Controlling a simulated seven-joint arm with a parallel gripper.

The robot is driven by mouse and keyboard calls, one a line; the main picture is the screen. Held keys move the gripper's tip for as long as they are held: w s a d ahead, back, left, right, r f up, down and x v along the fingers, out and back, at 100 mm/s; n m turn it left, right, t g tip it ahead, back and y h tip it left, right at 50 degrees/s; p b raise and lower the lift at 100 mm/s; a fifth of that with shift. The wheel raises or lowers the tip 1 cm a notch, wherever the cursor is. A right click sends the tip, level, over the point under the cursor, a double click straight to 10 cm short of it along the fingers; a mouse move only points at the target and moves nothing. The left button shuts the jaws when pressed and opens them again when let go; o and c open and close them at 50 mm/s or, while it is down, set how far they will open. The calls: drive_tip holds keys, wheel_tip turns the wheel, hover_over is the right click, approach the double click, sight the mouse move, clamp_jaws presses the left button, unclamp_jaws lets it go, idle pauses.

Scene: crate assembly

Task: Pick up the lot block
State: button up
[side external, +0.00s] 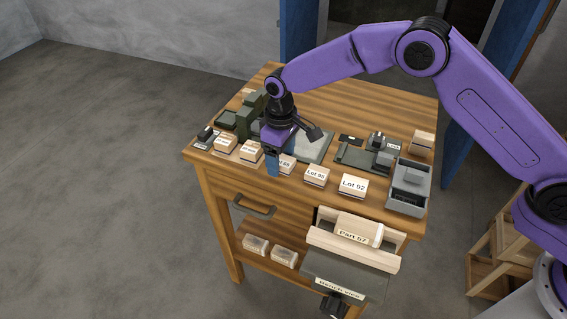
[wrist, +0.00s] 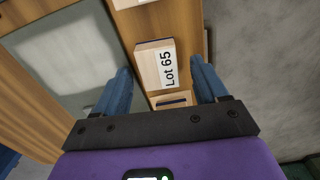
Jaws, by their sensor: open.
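Several pale wooden lot blocks stand in a row along the table's front edge. One labelled Lot 65 (wrist: 150,60) lies between my gripper's fingers in the wrist view, and it is partly hidden behind the fingers in the side view (side external: 288,166). My gripper (side external: 273,168) has blue fingers, points down and is open around or just above this block; its exact height is unclear. The spread fingers also show in the wrist view (wrist: 161,68). To the right stand a block that seems to read Lot 95 (side external: 316,176) and the Lot 92 block (side external: 353,186).
Two more blocks (side external: 225,143) (side external: 250,151) stand left of my gripper. A grey bin (side external: 407,203) is at the right corner. Dark green fixtures (side external: 362,155) and a grey plate (side external: 316,147) lie behind the row. A bench vise (side external: 345,274) holds the Part 57 block (side external: 357,229) in front.

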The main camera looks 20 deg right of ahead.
drive_tip(key=shift+f, duration=0.1)
drive_tip(key=shift+c, duration=0.3)
drive_tip(key=c, duration=1.1)
drive_tip(key=shift+o, duration=0.2)
